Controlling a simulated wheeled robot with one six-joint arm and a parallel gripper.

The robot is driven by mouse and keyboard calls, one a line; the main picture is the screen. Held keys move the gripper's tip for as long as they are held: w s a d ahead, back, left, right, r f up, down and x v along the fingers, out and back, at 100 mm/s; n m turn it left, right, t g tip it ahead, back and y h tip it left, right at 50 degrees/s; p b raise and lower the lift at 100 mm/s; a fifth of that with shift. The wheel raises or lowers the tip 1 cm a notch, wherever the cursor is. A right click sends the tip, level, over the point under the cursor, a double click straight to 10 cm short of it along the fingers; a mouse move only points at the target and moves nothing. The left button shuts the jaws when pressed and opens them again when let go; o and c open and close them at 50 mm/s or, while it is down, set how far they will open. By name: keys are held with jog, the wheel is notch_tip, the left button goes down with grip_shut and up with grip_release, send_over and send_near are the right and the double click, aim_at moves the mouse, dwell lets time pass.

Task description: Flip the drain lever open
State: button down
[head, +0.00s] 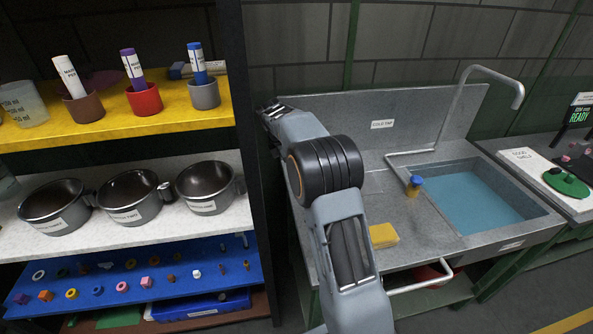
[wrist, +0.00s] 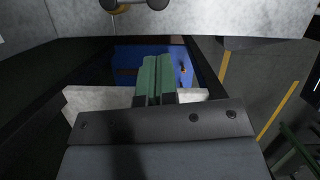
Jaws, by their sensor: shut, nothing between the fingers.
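The metal sink (head: 495,158) is at the right in the head view, filled with blue water. A pale bent bar (head: 420,284) sticks out at its front edge, low down; it looks like the drain lever. A red thing partly shows behind it. My gripper (wrist: 156,62) shows in the wrist view with its two green fingers together and nothing between them. It points toward the shelf unit, away from the sink. In the head view my arm stands in front of the counter's left part, and the fingers cannot be made out.
A yellow sponge (head: 383,235) and a blue-and-yellow tap knob (head: 414,184) are on the counter. A curved faucet (head: 470,85) rises behind the basin. At left, a shelf unit holds dark pots (head: 129,195) on a white shelf (head: 90,238) and small parts on a blue shelf (head: 205,283).

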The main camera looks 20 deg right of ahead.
jog(key=p+x, duration=0.1)
jog(key=x, duration=0.8)
jog(key=shift+f, duration=0.15)
